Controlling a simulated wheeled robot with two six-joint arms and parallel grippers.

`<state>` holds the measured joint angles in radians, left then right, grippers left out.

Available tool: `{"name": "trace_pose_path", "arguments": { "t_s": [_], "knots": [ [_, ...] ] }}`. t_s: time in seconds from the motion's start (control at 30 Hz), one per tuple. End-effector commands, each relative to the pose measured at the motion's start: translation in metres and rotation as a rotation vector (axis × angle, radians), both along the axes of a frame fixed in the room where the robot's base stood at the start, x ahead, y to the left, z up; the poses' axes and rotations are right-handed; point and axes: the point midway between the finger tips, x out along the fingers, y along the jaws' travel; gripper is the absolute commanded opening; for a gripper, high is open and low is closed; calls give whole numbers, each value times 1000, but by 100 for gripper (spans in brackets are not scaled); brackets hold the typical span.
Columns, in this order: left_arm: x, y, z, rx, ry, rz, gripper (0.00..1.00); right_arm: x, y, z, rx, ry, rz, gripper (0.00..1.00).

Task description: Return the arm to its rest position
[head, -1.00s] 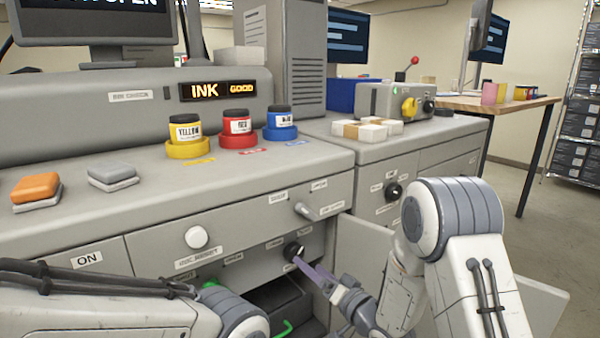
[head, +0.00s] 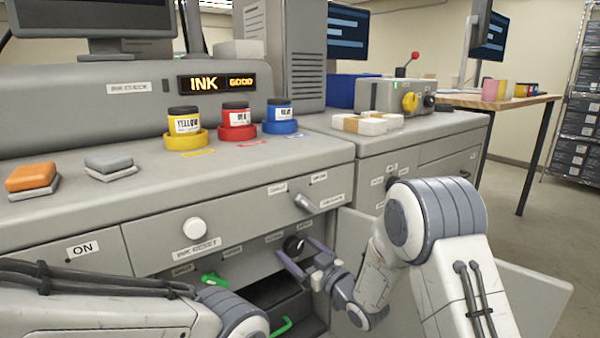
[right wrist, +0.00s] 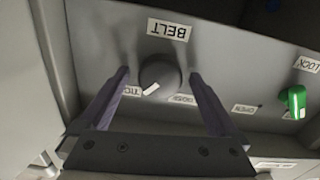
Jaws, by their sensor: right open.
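My right gripper (head: 293,246) is open and empty in front of the lower panel of the grey machine. In the right wrist view its two fingers (right wrist: 158,75) point at a dark round knob (right wrist: 160,74) under a "BELT" label (right wrist: 169,29), one finger on each side with a gap. The knob's white mark points to the lower left there. The same knob (head: 293,243) shows in the head view near the fingertips; its exact distance from them is hard to judge. My left arm crosses the lower left corner, and its gripper is out of view.
A green handle (head: 214,279) sits left of the knob, with an open dark compartment (head: 275,291) below. A lever (head: 305,203) sticks out above the knob. An open door panel (head: 350,236) stands close behind my right arm. Ink jars, such as the yellow one (head: 185,121), stand on top.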

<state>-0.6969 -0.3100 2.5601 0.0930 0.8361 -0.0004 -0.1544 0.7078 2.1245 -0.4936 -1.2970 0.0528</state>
Motion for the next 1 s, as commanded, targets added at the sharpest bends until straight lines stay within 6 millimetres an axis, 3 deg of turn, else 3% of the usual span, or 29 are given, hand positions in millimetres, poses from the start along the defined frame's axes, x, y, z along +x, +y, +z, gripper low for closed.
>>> {"name": "trace_pose_path", "arguments": {
  "t_s": [0.53, 0.8, 1.0],
  "knots": [
    [0, 0, 2, 0, 0, 0, 100, 0, 0, 0, -492, -356, 0, 97],
    [0, 0, 1, 0, 0, 0, 100, -38, -28, -1, -493, -354, -1, 97],
    [0, 0, 0, 0, 0, 0, 100, -51, -38, 0, -493, -356, 0, 97]
  ]
}}
